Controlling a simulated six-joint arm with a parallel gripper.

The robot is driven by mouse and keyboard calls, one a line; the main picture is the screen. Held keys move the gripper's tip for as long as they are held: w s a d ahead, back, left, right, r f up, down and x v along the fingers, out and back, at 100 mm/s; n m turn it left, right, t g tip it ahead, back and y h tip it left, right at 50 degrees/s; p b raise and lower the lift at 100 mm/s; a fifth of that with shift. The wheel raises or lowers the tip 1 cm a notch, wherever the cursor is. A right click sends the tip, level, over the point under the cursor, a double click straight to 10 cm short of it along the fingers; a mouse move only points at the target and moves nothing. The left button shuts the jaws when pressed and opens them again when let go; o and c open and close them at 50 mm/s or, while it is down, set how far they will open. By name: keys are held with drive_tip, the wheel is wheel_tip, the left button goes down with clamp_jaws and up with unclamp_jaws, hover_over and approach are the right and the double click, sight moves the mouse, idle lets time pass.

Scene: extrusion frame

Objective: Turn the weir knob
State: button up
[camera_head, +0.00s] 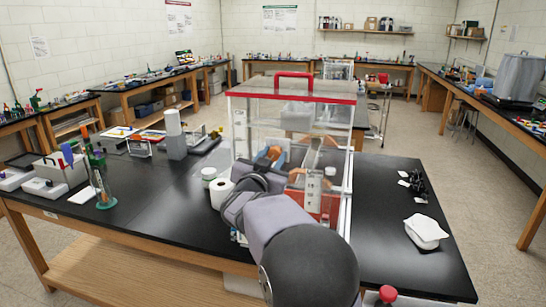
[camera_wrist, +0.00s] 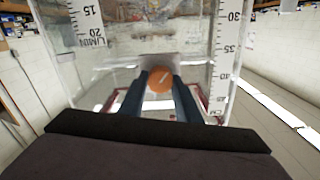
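The weir knob is a round orange knob with a pale slanted pointer line. In the wrist view the knob (camera_wrist: 159,80) sits between the tips of my gripper's two blue fingers (camera_wrist: 160,84), with no clear gap on either side. In the head view the orange knob (camera_head: 273,153) shows at the front left of a clear tank (camera_head: 325,125) with a red-edged top and a red handle. My gripper (camera_head: 276,156) is at the knob there, partly hidden by my wrist. Ruler scales stand left (camera_wrist: 88,25) and right (camera_wrist: 225,50) of the knob in the wrist view.
The tank stands on a black bench top (camera_head: 150,215). A white roll (camera_head: 220,192) and a small jar (camera_head: 209,174) sit just left of my arm. A glass cylinder (camera_head: 104,190) stands farther left.

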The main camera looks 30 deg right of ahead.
drive_tip(key=c, duration=0.4)
drive_tip(key=shift+f, duration=0.1)
drive_tip(key=m+b, duration=0.3)
drive_tip(key=m, duration=0.1)
drive_tip(key=shift+f+b, duration=0.15)
drive_tip(key=shift+b, duration=0.15)
drive_tip(key=shift+m+b, duration=1.15)
drive_tip(key=shift+m, duration=0.75)
drive_tip(key=o, duration=1.1)
drive_tip(key=shift+r, duration=0.2)
